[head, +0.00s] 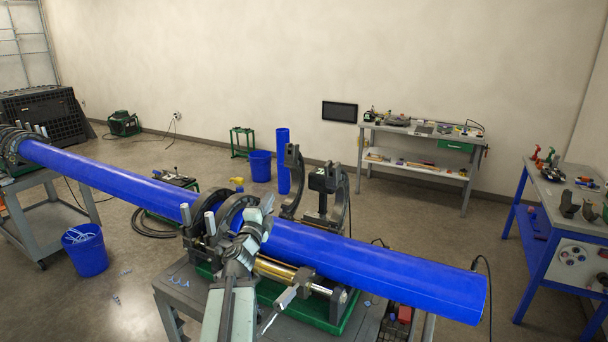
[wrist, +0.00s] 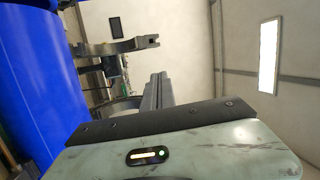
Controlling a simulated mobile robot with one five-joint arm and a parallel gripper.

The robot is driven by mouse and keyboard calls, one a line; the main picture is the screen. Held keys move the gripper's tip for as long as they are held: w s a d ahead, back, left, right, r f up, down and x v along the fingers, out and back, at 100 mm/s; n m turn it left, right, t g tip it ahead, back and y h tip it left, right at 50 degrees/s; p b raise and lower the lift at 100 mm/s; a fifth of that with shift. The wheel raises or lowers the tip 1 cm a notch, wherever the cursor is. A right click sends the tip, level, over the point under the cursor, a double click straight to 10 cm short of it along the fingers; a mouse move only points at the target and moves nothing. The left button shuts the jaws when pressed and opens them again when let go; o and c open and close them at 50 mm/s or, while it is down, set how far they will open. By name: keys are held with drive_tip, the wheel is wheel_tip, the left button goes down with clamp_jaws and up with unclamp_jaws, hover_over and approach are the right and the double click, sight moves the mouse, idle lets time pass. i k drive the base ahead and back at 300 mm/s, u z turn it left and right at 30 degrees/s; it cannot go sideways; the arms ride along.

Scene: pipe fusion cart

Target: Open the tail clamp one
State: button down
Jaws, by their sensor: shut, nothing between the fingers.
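A long blue pipe (head: 360,262) lies across the fusion cart (head: 345,312). Black ring clamps (head: 228,214) close around it left of my gripper, with upright grey handles (head: 196,219) beside them. To the right, two black upper clamp halves (head: 291,172) (head: 341,200) stand swung up behind the pipe. Which clamp is tail clamp one cannot be told. My gripper (head: 267,202) is shut and empty, over the pipe beside the closed clamps; contact cannot be told. In the wrist view, its fingers (wrist: 157,88) point toward a raised black clamp half (wrist: 120,46), with the blue pipe (wrist: 30,80) at left.
A blue bucket (head: 85,252) stands on the floor at left, near a grey cart (head: 30,235). Another blue bucket (head: 260,167) and an upright blue pipe (head: 283,150) stand behind. Workbenches (head: 420,133) (head: 560,205) stand back right. Open floor lies between.

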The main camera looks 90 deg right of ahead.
sight(336, 177)
drive_tip(key=z, duration=1.15)
